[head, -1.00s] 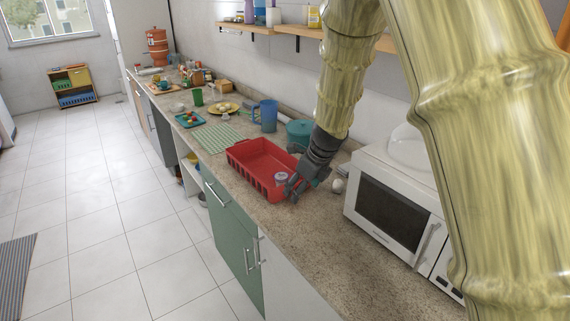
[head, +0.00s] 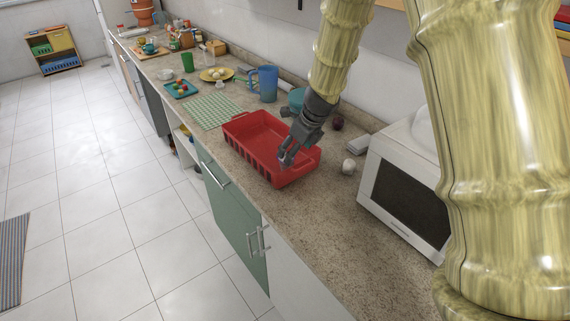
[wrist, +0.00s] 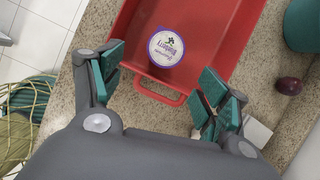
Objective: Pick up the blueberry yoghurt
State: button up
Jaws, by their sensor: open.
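The blueberry yoghurt (wrist: 166,47) is a small tub with a white, purple-rimmed lid, seen from above in the wrist view. It sits inside the red basket (wrist: 205,62), close to the end wall with the handle. My gripper (wrist: 162,72) is open and empty, with its teal-padded fingers spread to either side of the tub in the picture. The tub lies a little ahead of the fingertips. In the head view my gripper (head: 287,157) reaches down at the right end of the red basket (head: 262,172) and largely hides the tub.
A white microwave (head: 405,190) stands to the right of the basket. A white garlic-like bulb (head: 348,166) and a dark round item (head: 337,122) lie near it. A blue jug (head: 267,84) and a green mat (head: 212,112) are beyond the basket. The front counter is clear.

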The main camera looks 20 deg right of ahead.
jog(key=w+f, duration=0.1)
jog(key=w+a+f, duration=0.1)
jog(key=w+f, duration=0.1)
jog(key=shift+w+f, duration=0.15)
jog(key=shift+a+f, duration=0.1)
jog(key=shift+f, duration=0.15)
jog(key=shift+s+f+p, duration=0.2)
jog(key=shift+f+p, duration=0.3)
jog(key=shift+f, duration=0.1)
jog(key=x, duration=0.2)
jog(key=shift+w+f, duration=0.2)
jog(key=shift+w, duration=0.15)
jog(key=shift+s+r, duration=0.2)
jog(key=shift+s, duration=0.05)
jog(key=shift+w+f, duration=0.15)
jog(key=c, duration=1)
jog(key=shift+c, duration=0.9)
